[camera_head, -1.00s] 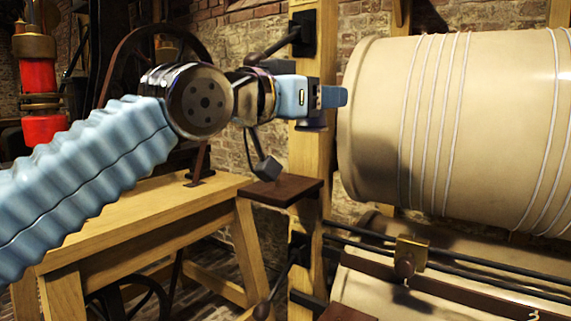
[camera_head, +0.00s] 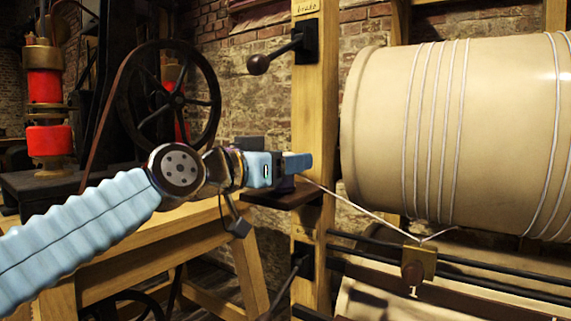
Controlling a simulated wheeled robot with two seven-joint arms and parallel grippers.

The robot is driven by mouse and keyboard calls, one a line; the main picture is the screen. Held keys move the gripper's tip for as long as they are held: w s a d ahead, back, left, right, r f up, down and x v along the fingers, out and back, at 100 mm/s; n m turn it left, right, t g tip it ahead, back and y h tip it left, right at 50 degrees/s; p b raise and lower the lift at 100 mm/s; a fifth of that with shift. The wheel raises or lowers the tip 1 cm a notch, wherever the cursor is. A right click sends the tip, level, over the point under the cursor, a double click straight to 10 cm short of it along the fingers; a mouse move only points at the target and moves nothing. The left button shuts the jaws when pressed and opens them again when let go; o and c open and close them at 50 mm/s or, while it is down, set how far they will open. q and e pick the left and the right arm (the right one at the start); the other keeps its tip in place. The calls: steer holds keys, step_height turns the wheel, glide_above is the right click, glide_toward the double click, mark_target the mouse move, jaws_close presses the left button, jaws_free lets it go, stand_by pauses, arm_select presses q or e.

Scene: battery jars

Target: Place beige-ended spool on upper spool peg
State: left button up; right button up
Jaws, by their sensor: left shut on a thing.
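My left gripper (camera_head: 298,163) reaches in from the left, just above a small dark shelf (camera_head: 270,199) on the wooden post. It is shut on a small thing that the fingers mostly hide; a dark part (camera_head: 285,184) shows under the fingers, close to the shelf. I cannot make out beige ends, nor whether this part touches the shelf. No peg shows clearly there. A thin white line (camera_head: 355,204) runs from beside the gripper down to a brass guide (camera_head: 420,262) below the drum. My right gripper is not in view.
A big cream drum (camera_head: 490,130) wound with pale cord stands at the right. A lever with a ball knob (camera_head: 258,65) juts from the wooden post (camera_head: 314,115). A wooden bench (camera_head: 150,250), a dark wheel (camera_head: 176,100) and red-banded jars (camera_head: 45,90) stand at the left.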

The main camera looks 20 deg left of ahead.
arm_select(q)
steer(key=o, duration=1)
steer(key=v, duration=1.2)
steer(key=shift+r+b, duration=0.1)
steer(key=shift+b, duration=0.3)
